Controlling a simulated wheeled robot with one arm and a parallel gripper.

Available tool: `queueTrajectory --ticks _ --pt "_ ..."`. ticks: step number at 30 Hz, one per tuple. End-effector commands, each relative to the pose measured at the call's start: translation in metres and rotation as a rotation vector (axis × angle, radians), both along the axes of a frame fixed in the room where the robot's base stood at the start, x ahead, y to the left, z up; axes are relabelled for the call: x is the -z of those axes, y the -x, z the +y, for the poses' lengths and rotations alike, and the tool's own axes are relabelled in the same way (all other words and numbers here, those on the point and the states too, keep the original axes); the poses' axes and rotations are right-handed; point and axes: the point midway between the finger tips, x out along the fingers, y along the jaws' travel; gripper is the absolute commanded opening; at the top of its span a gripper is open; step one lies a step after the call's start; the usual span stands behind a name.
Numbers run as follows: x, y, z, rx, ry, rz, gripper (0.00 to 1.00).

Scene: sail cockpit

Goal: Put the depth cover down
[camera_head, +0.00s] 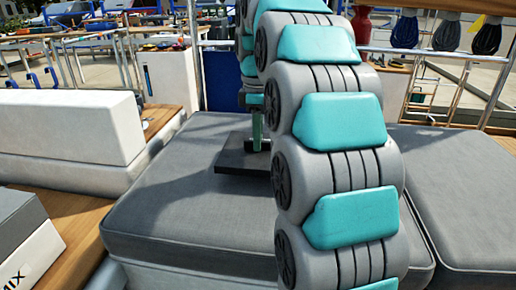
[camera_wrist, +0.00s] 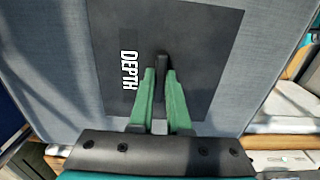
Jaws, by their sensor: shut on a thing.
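The depth cover (camera_wrist: 205,50) is a flat dark square plate with white "DEPTH" lettering and a small raised handle. In the wrist view my gripper (camera_wrist: 161,75) has its two green fingers closed on that handle. In the head view the cover (camera_head: 236,160) is flat on or just above the grey cushion (camera_head: 180,215); I cannot tell whether it touches. My gripper (camera_head: 257,147) shows there as a narrow green piece above the cover. My arm hides the cover's right side.
A white seat back (camera_head: 70,130) stands at the left, with a grey and white box (camera_head: 28,235) in front of it. Another grey cushion (camera_head: 455,190) lies at the right. The front of the middle cushion is clear. Rails and winch-like items stand behind.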

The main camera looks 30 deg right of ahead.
Motion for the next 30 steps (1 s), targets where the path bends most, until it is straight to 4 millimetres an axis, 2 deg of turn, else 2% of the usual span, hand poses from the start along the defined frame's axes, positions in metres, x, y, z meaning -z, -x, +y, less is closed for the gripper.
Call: queueTrajectory --ticks 9,21,22,30 --pt "0.030 0.001 0.000 0.001 0.000 0.005 0.00" --pt "0.035 0.001 0.000 0.000 0.000 0.001 0.00" --pt "0.035 0.001 0.000 0.000 0.000 0.001 0.18" --pt "0.035 0.001 0.000 0.000 0.000 0.001 0.45"
